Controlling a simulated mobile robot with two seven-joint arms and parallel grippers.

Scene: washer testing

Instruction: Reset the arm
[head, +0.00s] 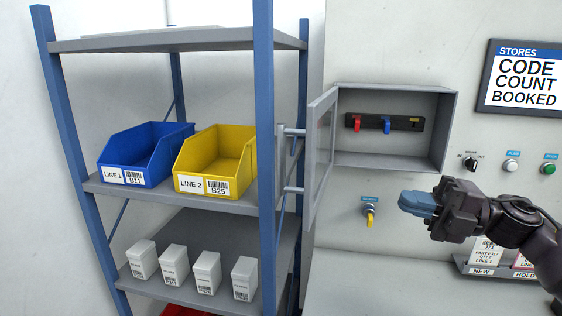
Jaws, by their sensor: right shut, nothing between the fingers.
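My right gripper (414,203) comes in from the right and points left in front of the wall panel, below the open wall cabinet. Its blue fingers are together with nothing seen between them. It is to the right of a yellow key-like switch (369,217) on the panel and looks apart from it. My left gripper is not in the head view.
The wall cabinet (450,132) has its door (320,150) swung open to the left; a red hook and a blue hook sit inside. A shelf rack (85,187) with a blue bin (140,150), a yellow bin (222,160) and several white boxes stands left. Card holders stand lower right.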

